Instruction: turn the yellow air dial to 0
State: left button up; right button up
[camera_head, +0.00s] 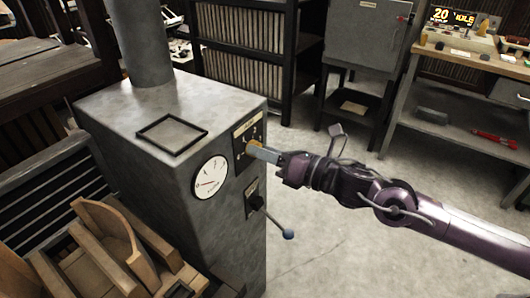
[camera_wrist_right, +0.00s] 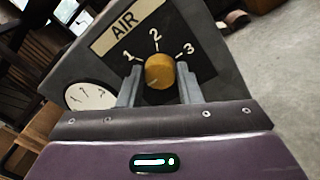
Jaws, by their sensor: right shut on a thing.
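The yellow air dial (camera_wrist_right: 160,70) is a round knob on a dark plate labelled AIR, with the numbers 1, 2 and 3 visible around it. The 0 is hidden behind my gripper. A faint line on the knob seems to point to the lower left, but I cannot read its setting surely. My right gripper (camera_wrist_right: 158,80) has one finger on each side of the dial and is shut on it. My left gripper is not in view.
The dial plate is on a grey metal cabinet (camera_head: 228,222) with a pipe on top. A round white gauge (camera_head: 210,177) is left of the dial. The floor to the right is clear.

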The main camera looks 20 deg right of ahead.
jog(key=shift+f, duration=0.1)
jog(key=o, duration=1)
jog(key=shift+c, duration=0.2)
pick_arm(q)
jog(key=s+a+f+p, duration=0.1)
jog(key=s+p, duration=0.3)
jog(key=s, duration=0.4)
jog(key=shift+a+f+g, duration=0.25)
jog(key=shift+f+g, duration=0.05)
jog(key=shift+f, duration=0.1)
pick_arm(e)
jog(key=v, duration=0.8)
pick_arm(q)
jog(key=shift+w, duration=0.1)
pick_arm(e)
jog(key=shift+w, duration=0.1)
